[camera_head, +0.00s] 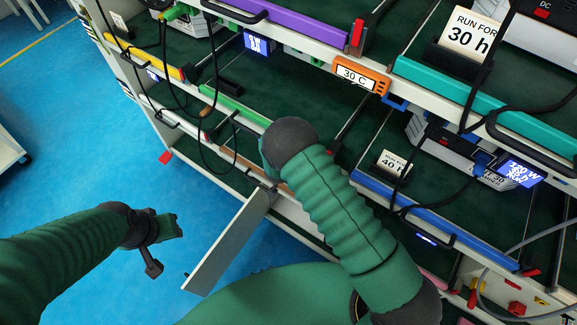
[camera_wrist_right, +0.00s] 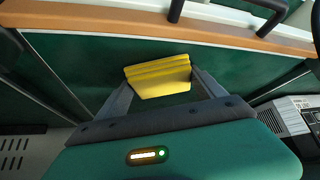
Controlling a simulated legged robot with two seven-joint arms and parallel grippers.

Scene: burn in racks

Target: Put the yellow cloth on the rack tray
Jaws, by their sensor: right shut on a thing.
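The yellow cloth (camera_wrist_right: 158,84) is a small folded stack in the right wrist view. My right gripper (camera_wrist_right: 160,78) is shut on it, with one grey finger at each side. The cloth is over a dark green rack tray (camera_wrist_right: 80,62) with an orange-brown front edge; I cannot tell if it touches the tray. In the head view my right arm hides the cloth and its own fingertips. My left gripper (camera_head: 162,245) is open and empty over the blue floor, left of the rack.
The rack has several levels with coloured edges, including purple (camera_head: 285,22), teal (camera_head: 480,115) and blue (camera_head: 440,225). Black cables hang in front. A grey panel (camera_head: 228,243) juts out from the rack near my right arm. The blue floor at left is mostly clear.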

